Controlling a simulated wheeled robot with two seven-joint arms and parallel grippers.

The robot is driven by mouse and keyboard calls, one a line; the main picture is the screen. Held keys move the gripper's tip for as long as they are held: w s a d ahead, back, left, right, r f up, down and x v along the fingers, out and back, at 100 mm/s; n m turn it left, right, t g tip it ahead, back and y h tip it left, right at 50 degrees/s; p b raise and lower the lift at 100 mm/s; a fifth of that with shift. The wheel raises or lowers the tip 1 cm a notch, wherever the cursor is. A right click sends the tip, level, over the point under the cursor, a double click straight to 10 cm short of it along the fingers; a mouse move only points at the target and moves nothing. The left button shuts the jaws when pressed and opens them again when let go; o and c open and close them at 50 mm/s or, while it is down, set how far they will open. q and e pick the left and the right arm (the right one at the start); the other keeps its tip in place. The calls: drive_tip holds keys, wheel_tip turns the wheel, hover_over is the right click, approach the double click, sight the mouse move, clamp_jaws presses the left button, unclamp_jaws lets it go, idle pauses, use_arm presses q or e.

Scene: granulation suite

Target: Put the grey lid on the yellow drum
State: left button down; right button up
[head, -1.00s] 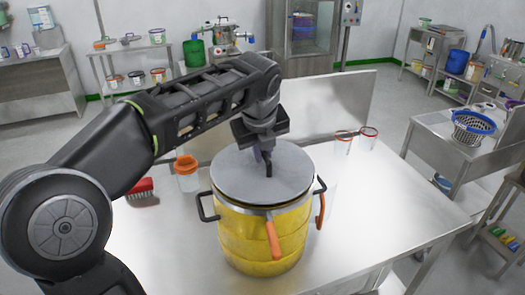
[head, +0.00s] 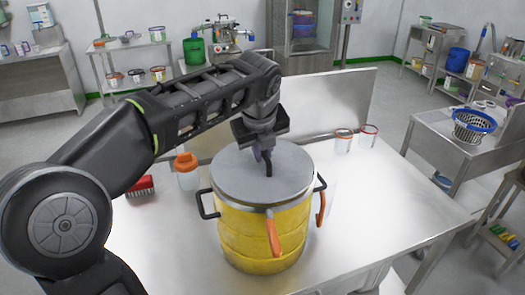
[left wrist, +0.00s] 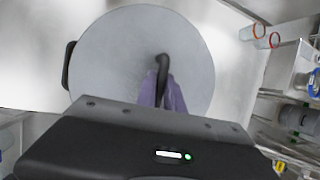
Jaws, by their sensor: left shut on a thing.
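The yellow drum (head: 262,237) stands upright on the steel table, with a black side handle and orange-handled clasps at its rim. The round grey lid (head: 235,172) lies flat over the drum's mouth and looks level with its rim. The lid also fills the middle of the left wrist view (left wrist: 115,55). My left gripper (head: 267,160) is above the lid, shut on its dark handle. In the left wrist view the purple fingertips (left wrist: 163,92) close around that handle. The drum's inside is hidden by the lid. My right gripper is not in view.
A bottle with an orange cap (head: 187,170) and a red brush (head: 140,186) are left of the drum. Two clear jars (head: 343,142) stand behind it on the right. The steel table (head: 400,215) is clear to the right of the drum.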

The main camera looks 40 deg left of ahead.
sight(261, 173)
use_arm(q)
drive_tip(key=shift+f, duration=0.3)
idle(0.5)
drive_tip(key=c, duration=1.4)
unclamp_jaws()
drive_tip(key=shift+o, duration=0.2)
drive_tip(key=v, duration=0.8)
drive_tip(key=shift+b, duration=0.4)
